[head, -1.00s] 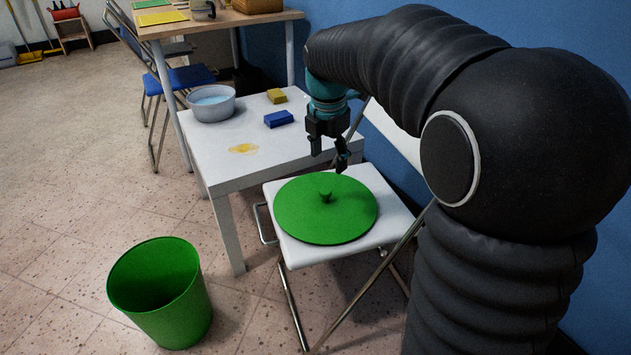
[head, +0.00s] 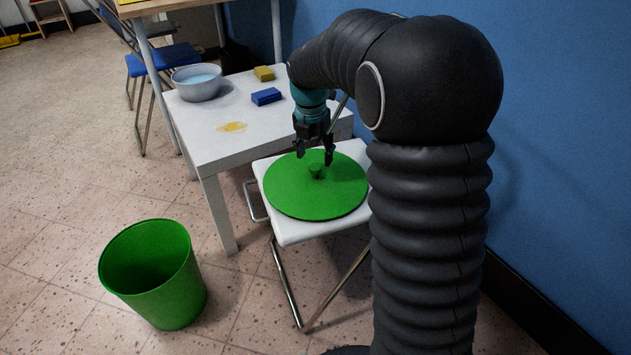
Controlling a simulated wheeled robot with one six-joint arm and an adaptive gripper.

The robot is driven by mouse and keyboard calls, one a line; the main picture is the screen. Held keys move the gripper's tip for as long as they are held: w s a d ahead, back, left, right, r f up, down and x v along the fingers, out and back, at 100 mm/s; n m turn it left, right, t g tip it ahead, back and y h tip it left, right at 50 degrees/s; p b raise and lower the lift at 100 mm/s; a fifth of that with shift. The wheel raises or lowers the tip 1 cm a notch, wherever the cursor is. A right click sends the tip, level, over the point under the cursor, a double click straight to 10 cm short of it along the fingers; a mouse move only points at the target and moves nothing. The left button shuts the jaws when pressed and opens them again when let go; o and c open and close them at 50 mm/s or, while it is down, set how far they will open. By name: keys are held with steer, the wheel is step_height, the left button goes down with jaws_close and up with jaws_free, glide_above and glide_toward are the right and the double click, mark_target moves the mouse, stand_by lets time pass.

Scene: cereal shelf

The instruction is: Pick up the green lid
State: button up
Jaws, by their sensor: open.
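The green lid (head: 300,195) is a flat round disc with a small knob (head: 315,170) at its middle. It lies on the white seat of a folding stool (head: 290,235). My gripper (head: 315,155) is open and empty, pointing down just above the lid, close to the knob. Its two fingers are apart, near the knob's far side in the picture. I cannot tell whether the fingers touch the lid.
A white table (head: 205,145) with a grey bowl of water (head: 197,82), a blue sponge (head: 266,96), a yellow sponge (head: 264,74) and a yellow spill (head: 232,127) stands behind. A green bin (head: 155,275) stands on the floor at left. A blue wall (head: 560,150) bounds the right.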

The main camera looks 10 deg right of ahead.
mark_target(315, 166)
step_height(315, 166, down, 5)
steer(key=shift+w+d+f+b, duration=0.1)
steer(key=shift+w+d+b, duration=0.05)
steer(key=shift+b, duration=0.45)
jaws_close()
